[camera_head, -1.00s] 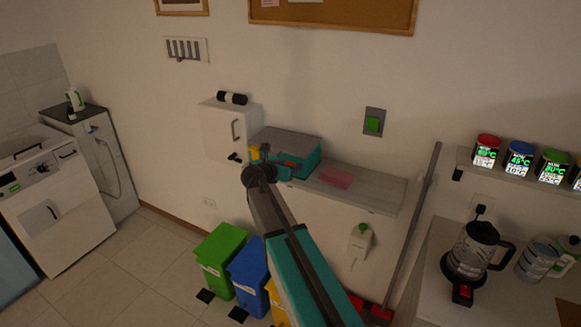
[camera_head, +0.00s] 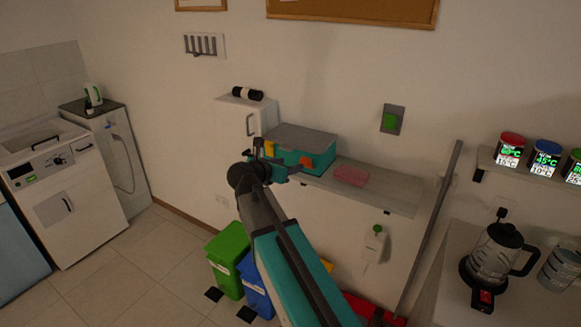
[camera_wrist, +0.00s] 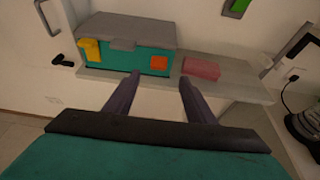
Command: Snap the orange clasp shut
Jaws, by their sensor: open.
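A teal box with a grey lid (camera_head: 304,137) stands on the wall shelf. Its orange clasp (camera_head: 306,163) is on the right part of the front, and a yellow clasp (camera_head: 269,149) is on the left part. In the wrist view the orange clasp (camera_wrist: 159,62) sits low on the teal front, and the yellow clasp (camera_wrist: 90,50) reaches up to the lid edge. I cannot tell whether the orange clasp is latched. My gripper (camera_wrist: 158,84) is open and empty. Its two dark fingers point at the box, with the orange clasp beyond the gap between them, apart from it.
A pink block (camera_head: 350,175) lies on the shelf (camera_head: 385,195) right of the box. A white cabinet (camera_head: 236,125) hangs left of it. Green (camera_head: 229,255) and blue (camera_head: 254,283) bins stand below. A kettle (camera_head: 497,252) stands at the right.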

